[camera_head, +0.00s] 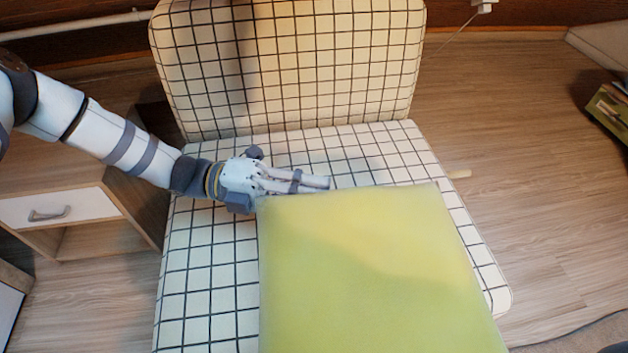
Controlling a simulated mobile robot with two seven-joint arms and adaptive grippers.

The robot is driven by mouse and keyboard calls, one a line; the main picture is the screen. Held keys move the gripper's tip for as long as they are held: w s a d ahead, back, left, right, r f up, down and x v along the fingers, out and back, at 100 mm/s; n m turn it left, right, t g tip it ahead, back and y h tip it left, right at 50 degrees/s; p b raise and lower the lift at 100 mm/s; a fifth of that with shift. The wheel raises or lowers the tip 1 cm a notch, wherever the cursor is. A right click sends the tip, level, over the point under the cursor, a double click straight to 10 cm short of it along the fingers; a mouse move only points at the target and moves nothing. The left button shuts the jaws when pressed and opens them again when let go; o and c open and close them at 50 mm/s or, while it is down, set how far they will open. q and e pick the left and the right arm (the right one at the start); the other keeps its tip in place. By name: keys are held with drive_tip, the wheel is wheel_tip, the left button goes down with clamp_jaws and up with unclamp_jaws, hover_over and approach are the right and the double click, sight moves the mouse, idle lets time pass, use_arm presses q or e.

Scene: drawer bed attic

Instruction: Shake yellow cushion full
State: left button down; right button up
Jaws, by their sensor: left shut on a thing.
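The yellow cushion (375,275) is a large flat, yellow-green square in the lower middle of the head view. It is in front of the seat of the checked chair (205,290) and hides part of it. My left gripper (300,185) comes in from the left and is shut on the cushion at its far left edge. The fingers lie along the cushion's top edge, and part of the grip is hidden behind it. The cushion's near edge runs out of the picture. My right gripper is not in view.
The chair's checked backrest (290,60) rises behind the seat. A wooden cabinet with a white drawer (60,208) stands on the left, under my left arm. The wooden floor (520,140) on the right is mostly clear. A green box (610,112) is at the far right.

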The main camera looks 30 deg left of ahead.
use_arm(q)
wheel_tip(320, 180, up, 7)
drive_tip(key=p, duration=0.6)
drive_tip(key=shift+r, duration=0.15)
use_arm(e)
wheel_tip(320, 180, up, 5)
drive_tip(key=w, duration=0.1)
use_arm(q)
wheel_tip(320, 180, down, 9)
drive_tip(key=b, duration=0.5)
drive_tip(key=shift+r+b, duration=0.2)
drive_tip(key=shift+b, duration=0.1)
drive_tip(key=shift+r, duration=0.4)
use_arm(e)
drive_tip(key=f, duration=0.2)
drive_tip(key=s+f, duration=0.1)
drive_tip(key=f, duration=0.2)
